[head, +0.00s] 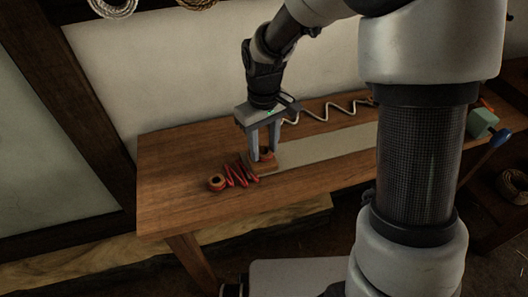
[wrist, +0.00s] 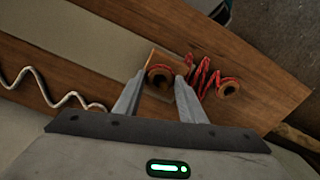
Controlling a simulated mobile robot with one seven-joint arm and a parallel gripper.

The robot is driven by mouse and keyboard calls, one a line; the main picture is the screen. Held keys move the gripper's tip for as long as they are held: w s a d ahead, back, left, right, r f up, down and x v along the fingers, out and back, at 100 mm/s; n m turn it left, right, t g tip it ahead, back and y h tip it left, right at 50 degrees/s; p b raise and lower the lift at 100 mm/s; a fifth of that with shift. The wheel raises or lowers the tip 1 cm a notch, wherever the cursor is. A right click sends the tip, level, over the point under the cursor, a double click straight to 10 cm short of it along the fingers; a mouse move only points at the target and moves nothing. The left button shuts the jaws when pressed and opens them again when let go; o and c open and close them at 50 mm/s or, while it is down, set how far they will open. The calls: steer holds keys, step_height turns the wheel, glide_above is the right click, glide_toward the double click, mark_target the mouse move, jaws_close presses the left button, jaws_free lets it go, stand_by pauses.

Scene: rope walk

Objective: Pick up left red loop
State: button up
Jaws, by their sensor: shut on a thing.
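A red zigzag cord (head: 241,176) lies on the wooden bench with a reddish-brown loop at each end. In the head view the left end loop (head: 217,182) lies free on the bench top. The other end loop (head: 267,155) is at a small wooden block (head: 264,167), between the fingers of my gripper (head: 263,157). In the wrist view my gripper (wrist: 158,79) is shut on this same loop (wrist: 160,72), and the free loop (wrist: 229,87) is to the right. Whether the held loop is clear of the block cannot be told.
The wooden bench (head: 165,165) has a pale strip (head: 330,142) along it. A white wavy cord (head: 325,112) lies behind, also in the wrist view (wrist: 45,90). A green block (head: 481,122) and a blue-headed tool (head: 499,138) are at right. The bench's left end is clear.

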step_height(320, 180, up, 10)
steer(key=p, duration=0.3)
steer(key=shift+r, duration=0.15)
steer(key=a+p, duration=0.1)
steer(key=a, duration=0.8)
stand_by(0.4)
steer(key=a+p, duration=0.2)
steer(key=a, duration=0.6)
steer(key=shift+a, duration=0.4)
steer(key=shift+s, duration=0.1)
steer(key=a+p, duration=0.3)
steer(key=a, duration=0.5)
steer(key=shift+a, duration=0.3)
